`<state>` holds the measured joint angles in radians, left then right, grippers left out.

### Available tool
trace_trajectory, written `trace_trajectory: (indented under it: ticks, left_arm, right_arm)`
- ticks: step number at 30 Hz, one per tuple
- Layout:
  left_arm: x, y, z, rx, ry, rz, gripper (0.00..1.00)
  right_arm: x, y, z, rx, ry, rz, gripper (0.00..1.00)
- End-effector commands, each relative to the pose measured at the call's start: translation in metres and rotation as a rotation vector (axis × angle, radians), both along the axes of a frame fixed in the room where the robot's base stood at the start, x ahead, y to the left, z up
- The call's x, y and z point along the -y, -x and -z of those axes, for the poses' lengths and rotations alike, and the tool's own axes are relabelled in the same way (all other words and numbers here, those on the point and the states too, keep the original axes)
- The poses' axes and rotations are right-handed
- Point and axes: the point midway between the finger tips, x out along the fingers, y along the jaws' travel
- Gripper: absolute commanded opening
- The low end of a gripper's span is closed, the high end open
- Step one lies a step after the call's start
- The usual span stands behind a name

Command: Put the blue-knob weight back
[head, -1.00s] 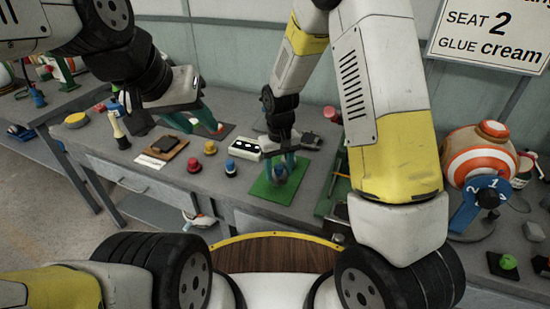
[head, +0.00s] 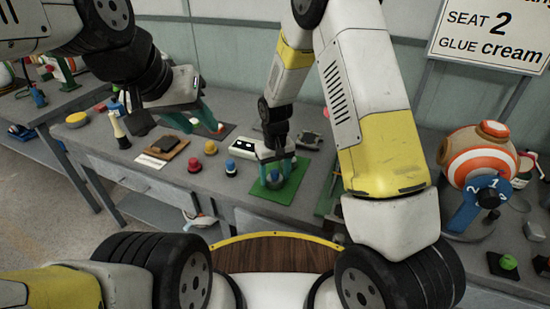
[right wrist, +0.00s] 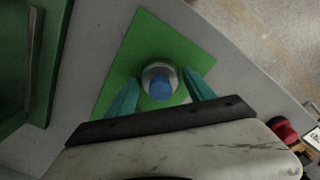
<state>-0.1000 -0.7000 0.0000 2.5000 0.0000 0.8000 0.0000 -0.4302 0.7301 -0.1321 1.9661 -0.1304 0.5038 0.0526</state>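The blue-knob weight is a round metal piece with a blue top (right wrist: 160,86). It is over the green mat (right wrist: 148,38), near its middle. In the head view, the weight (head: 273,178) is partly hidden by my right gripper (head: 273,173). In the right wrist view, the teal fingers of my right gripper (right wrist: 161,78) stand apart on either side of the weight. Narrow gaps show beside it, so the gripper looks open around it. My left gripper (head: 208,118) hangs over the back of the bench, away from the weight; its finger opening is unclear.
A blue-topped piece (head: 230,168), a red one (head: 194,165) and a yellow one (head: 211,148) stand left of the mat. A wooden board (head: 172,146) lies farther left. A striped ball (head: 480,155) and a numbered blue dial (head: 488,190) stand at the right.

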Motion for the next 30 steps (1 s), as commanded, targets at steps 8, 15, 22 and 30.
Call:
trace_trajectory:
  ticks: [8, 15, 22, 30]
  left_arm:
    - [0.000, 0.000, 0.000, 0.000, 0.000, 0.000, 0.36]
    - [0.000, 0.000, 0.000, 0.000, 0.000, 0.000, 0.36]
    - [0.000, 0.000, 0.000, 0.000, 0.000, 0.000, 0.36]
    - [0.000, 0.000, 0.000, 0.000, 0.000, 0.000, 0.36]
  right_arm:
    - [0.000, 0.000, 0.000, 0.000, 0.000, 0.000, 0.72]
    - [0.000, -0.001, -0.016, 0.004, -0.002, 0.000, 0.72]
    - [-0.001, -0.001, -0.064, 0.006, -0.003, 0.000, 0.72]
    - [0.000, -0.001, -0.111, 0.004, -0.002, 0.000, 0.72]
